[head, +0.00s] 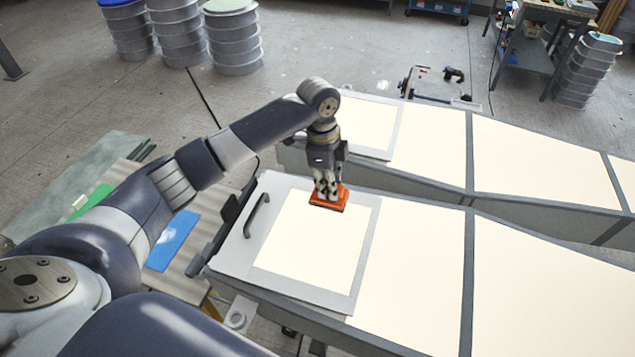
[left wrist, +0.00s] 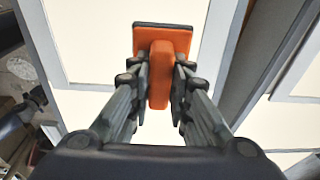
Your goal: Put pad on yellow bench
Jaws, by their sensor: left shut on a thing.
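The pad is an orange block with a raised grip and a dark underside (head: 328,199). In the head view it is over the far edge of the near mould's cream panel (head: 312,250). My left gripper (head: 326,188) is shut on the pad's raised grip. In the left wrist view the pad (left wrist: 180,40) sits between the two fingers (left wrist: 160,80). Whether the pad touches the panel or hangs just above it, I cannot tell. My right gripper is not in view. I see no bench that is clearly yellow.
A second mould (head: 540,160) lies beyond the near one, with a narrow gap between. A dark handle (head: 257,215) stands at the near mould's left end. Low boards with a blue sheet (head: 172,241) lie at the left. Stacked drums (head: 233,40) and a workbench (head: 535,50) stand far back.

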